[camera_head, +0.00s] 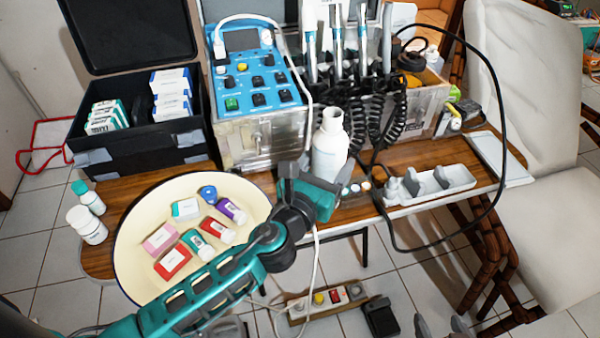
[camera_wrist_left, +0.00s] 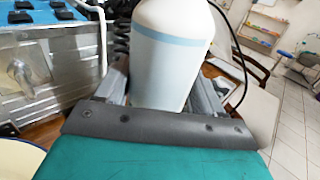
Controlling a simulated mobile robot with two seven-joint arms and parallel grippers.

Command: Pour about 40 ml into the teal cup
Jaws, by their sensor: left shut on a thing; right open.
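A white bottle (camera_head: 331,143) with an open-looking neck stands roughly upright at the middle of the wooden table. My left gripper (camera_head: 322,180) reaches in from the left and is shut on its body. In the left wrist view, the bottle (camera_wrist_left: 172,55) with a pale blue band sits between the two grey fingers of the gripper (camera_wrist_left: 160,92). I cannot tell whether its base touches the table. My right gripper (camera_head: 441,326) is open and empty at the bottom edge, with only its grey fingertips showing. I cannot make out a teal cup; my left gripper hides part of the table.
A cream basin (camera_head: 128,235) with several small boxes and bottles is on the left. A blue control unit (camera_head: 255,75), black case (camera_head: 140,160) and coiled hoses (camera_head: 385,115) stand behind. A grey-white holder (camera_head: 455,177) is right of the bottle. A black cable loops over the table's right side.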

